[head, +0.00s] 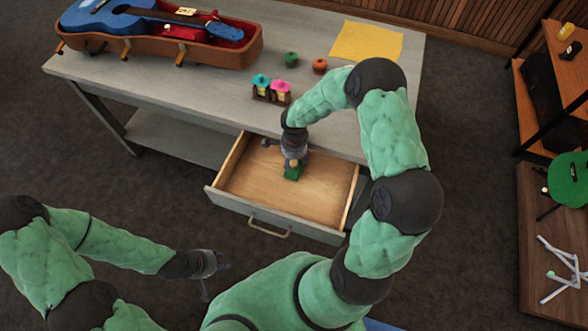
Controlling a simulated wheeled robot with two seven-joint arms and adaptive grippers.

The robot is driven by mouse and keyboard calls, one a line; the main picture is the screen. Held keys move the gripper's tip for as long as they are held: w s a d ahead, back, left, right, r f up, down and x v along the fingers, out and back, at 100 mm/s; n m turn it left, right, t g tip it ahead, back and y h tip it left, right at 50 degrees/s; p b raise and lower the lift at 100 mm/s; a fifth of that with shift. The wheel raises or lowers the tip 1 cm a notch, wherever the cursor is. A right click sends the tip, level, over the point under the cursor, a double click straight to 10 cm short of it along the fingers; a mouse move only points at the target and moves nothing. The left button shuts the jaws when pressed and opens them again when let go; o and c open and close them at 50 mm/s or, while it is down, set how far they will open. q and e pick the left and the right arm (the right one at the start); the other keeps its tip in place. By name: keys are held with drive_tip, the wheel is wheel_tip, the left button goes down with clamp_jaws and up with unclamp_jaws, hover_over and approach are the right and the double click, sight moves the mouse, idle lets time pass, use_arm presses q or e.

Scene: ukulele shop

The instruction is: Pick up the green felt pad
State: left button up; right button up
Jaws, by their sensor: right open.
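A small dark green piece, which looks like the green felt pad (292,174), lies in the open drawer (255,186), partly hidden by my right gripper. My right gripper (294,163) points down into the drawer, right at the green piece. It is open; whether its fingers touch the pad or stand around it cannot be told. My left gripper (216,265) hangs low over the floor, left of the drawer front and away from the pad; its fingers are too small and dark to read.
The grey table (220,85) holds a blue ukulele (125,18) in an open case (150,48), a green block (291,59), an orange block (320,66), pink and teal-topped small items (271,88) and a yellow cloth (366,42). A shelf (548,215) stands at right.

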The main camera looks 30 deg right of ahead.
clamp_jaws()
drive_tip(key=shift+r, duration=0.2)
drive_tip(key=shift+r+p, duration=0.35)
drive_tip(key=shift+r, duration=0.3)
drive_tip(key=s+a+r+p, duration=0.3)
drive_tip(key=s+r, duration=0.8)
drive_tip(key=s, duration=0.2)
drive_tip(key=shift+s+r+p, duration=0.25)
drive_tip(key=shift+s+p, duration=0.1)
drive_tip(key=shift+a, duration=0.1)
